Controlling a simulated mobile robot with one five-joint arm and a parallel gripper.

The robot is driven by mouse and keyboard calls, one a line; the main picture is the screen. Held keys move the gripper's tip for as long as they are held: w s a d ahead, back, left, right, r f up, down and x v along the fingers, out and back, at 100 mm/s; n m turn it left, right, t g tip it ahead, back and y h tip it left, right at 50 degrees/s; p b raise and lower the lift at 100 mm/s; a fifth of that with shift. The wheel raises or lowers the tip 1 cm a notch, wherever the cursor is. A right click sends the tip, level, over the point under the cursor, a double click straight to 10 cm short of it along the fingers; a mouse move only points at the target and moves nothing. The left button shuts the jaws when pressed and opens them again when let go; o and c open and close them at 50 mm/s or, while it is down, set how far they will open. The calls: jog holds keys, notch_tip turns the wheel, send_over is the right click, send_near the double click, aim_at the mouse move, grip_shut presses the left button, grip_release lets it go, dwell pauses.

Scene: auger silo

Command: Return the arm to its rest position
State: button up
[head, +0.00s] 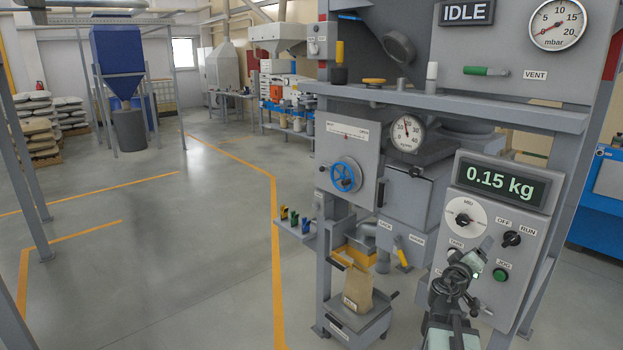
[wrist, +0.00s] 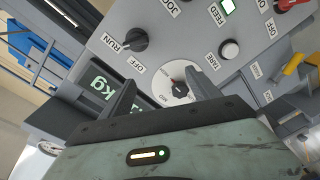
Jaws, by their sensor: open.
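My arm rises from the bottom right of the head view. My gripper (head: 484,250) is in front of the grey control panel (head: 459,181). In the wrist view my gripper (wrist: 164,90) has its two dark fingers apart, with nothing between them. The white dial (wrist: 178,82) with a dark knob lies beyond the gap between the fingers. I cannot tell how near the fingertips are to the panel. In the head view my arm covers part of the lower panel.
The panel bears a display (head: 501,184) reading 0.15 kg, a black OFF/RUN knob (head: 512,239) and a green button (head: 501,275). A paper bag (head: 357,289) stands below the spout at left. A shelf (head: 450,112) overhangs the panel. Open floor (head: 160,260) lies left.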

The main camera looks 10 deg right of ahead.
jog(key=w+a+f+t+y, duration=0.1)
jog(key=w+a, duration=0.2)
jog(key=a, duration=0.2)
jog(key=w+a+f+y, duration=0.1)
jog(key=w+a+f, duration=0.1)
jog(key=a, duration=0.3)
jog(key=a+f+m+g+y+b, duration=0.2)
jog(key=a+f+m+g+y, duration=0.15)
jog(key=a+f, duration=0.9)
jog(key=s+a+f+n+g+y, duration=0.1)
jog(key=s+a+f+g+y, duration=0.3)
jog(key=s+a, duration=0.3)
jog(key=s+a+f+n+g+y, duration=0.1)
jog(key=s+a+f+g+y, duration=0.3)
jog(key=s+a, duration=0.4)
jog(key=a+f+y, duration=0.1)
jog(key=a+f, duration=0.1)
jog(key=a, duration=0.3)
jog(key=shift+a+f, duration=0.15)
jog(key=shift+a, duration=0.05)
jog(key=shift+w, duration=0.1)
